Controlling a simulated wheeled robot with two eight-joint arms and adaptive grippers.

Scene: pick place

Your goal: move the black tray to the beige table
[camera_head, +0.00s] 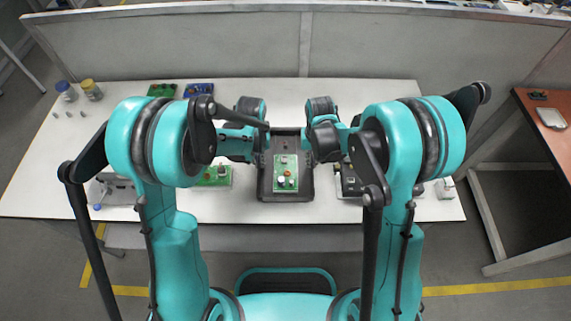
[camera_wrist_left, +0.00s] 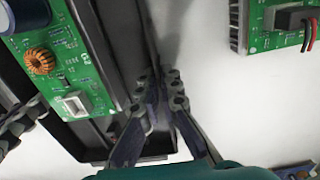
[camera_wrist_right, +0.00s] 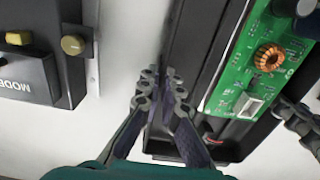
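The black tray (camera_head: 304,191) lies on the white table at its front middle, with a green circuit board (camera_head: 285,181) in it. My left gripper (camera_head: 261,160) is at the tray's left side wall. In the left wrist view its narrowed fingers (camera_wrist_left: 160,90) straddle that wall (camera_wrist_left: 128,50). My right gripper (camera_head: 309,159) is at the right side wall. In the right wrist view its fingers (camera_wrist_right: 160,88) are likewise closed about the wall (camera_wrist_right: 185,50). A table with an orange-brown top (camera_head: 550,150) stands at the far right; no plainly beige top shows.
The white table (camera_head: 340,93) holds green (camera_head: 162,90) and blue (camera_head: 199,90) boards, jars (camera_head: 92,89), another green board (camera_head: 214,177) left of the tray and a dark device (camera_head: 349,182) close on its right. A grey partition (camera_head: 200,45) stands behind. A floor gap separates the tables.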

